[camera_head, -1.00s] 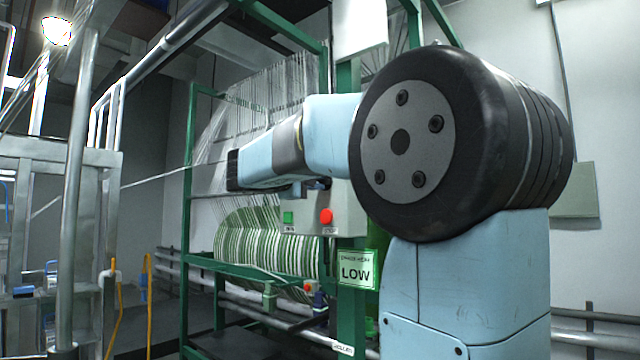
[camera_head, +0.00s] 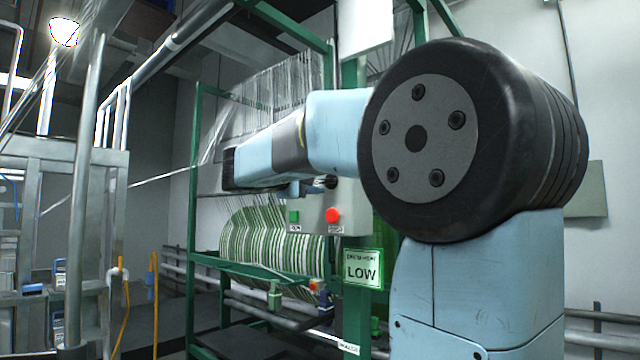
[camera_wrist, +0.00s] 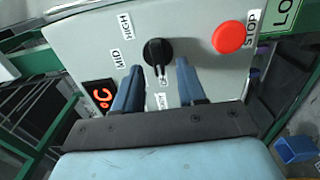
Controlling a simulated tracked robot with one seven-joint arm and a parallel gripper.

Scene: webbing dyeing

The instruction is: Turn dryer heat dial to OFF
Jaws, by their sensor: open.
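In the wrist view, a black heat dial (camera_wrist: 157,50) sits on the grey control panel (camera_wrist: 75,35). Labels reading HIGH (camera_wrist: 125,26) and MID (camera_wrist: 118,59) stand to its left; smaller labels below it are hard to read. A light mark shows at the dial's lower end. My gripper (camera_wrist: 160,67) is open, its two blue fingers pointing at the panel, tips left and right of the dial's lower part. I cannot tell whether they touch it.
A red STOP button (camera_wrist: 229,37) is right of the dial, close to the right finger. A lit red °C display (camera_wrist: 102,97) is at lower left. In the head view, a green button (camera_head: 294,216) is on the box, and green-striped webbing (camera_head: 265,245) wraps a roller behind.

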